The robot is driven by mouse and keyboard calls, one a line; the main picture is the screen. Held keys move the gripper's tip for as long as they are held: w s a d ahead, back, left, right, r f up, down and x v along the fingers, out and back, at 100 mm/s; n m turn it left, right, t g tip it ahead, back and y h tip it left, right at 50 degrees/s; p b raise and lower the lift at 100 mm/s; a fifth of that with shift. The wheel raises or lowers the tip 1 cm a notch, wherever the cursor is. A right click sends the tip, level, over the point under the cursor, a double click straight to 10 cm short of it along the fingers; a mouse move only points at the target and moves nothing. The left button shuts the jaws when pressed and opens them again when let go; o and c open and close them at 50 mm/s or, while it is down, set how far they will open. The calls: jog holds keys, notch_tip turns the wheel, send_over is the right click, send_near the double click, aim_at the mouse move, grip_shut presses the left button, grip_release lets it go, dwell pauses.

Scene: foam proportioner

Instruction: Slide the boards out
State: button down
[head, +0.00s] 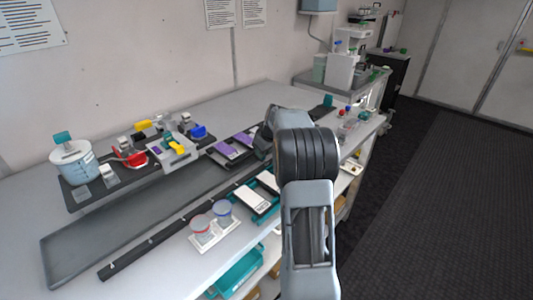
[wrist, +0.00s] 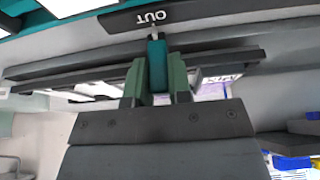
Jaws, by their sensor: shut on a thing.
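My gripper (wrist: 157,78) has its two green fingers shut on a teal upright tab or handle (wrist: 157,62) in the wrist view. The tab stands just below a dark strip (wrist: 185,14) marked "OUT", upside down in that view. In the head view my forearm and wrist reach over the bench and hide the fingers and the tab. Two white boards in teal holders, one (head: 251,200) nearer and one (head: 268,181) farther, lie left of my arm. Purple-and-white boards (head: 232,150) lie on a dark tray behind. Which boards the tab belongs to, I cannot tell.
A long dark tray (head: 110,230) and a thin black rail (head: 150,242) run along the bench. A blue-white pot (head: 75,165), a red item (head: 130,157) and two round cups on a white plate (head: 214,232) stand left. A bench with equipment (head: 340,72) stands at the back right.

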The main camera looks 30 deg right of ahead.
jog(key=shift+d, duration=0.15)
jog(key=c, duration=1)
grip_release()
jog(key=shift+d, duration=0.15)
jog(key=shift+c, duration=0.2)
jog(key=v, duration=1.3)
jog(key=shift+r, duration=0.4)
jog(key=s+a+f+m+g, duration=0.1)
jog(key=s+a+f+m, duration=0.1)
jog(key=s+f+m, duration=0.3)
jog(key=shift+m+g+h, duration=0.3)
jog(key=shift+g+h, duration=0.2)
jog(key=shift+h, duration=0.1)
jog(key=s+a+f, duration=0.1)
jog(key=s+a, duration=0.2)
jog(key=a, duration=0.1)
jog(key=s+a+f+p, duration=0.1)
jog(key=s+a, duration=0.2)
jog(key=a, duration=0.2)
jog(key=s+a+f, duration=0.1)
jog(key=s+a, duration=0.2)
jog(key=a, duration=0.2)
jog(key=shift+s+a+f, duration=0.15)
jog(key=shift+s+a, duration=0.05)
jog(key=shift+a, duration=0.05)
jog(key=s+a+n+t+p, duration=0.1)
jog(key=s+a+n, duration=0.2)
jog(key=s+a, duration=0.4)
jog(key=shift+a+r, duration=0.4)
jog(key=shift+a, duration=0.25)
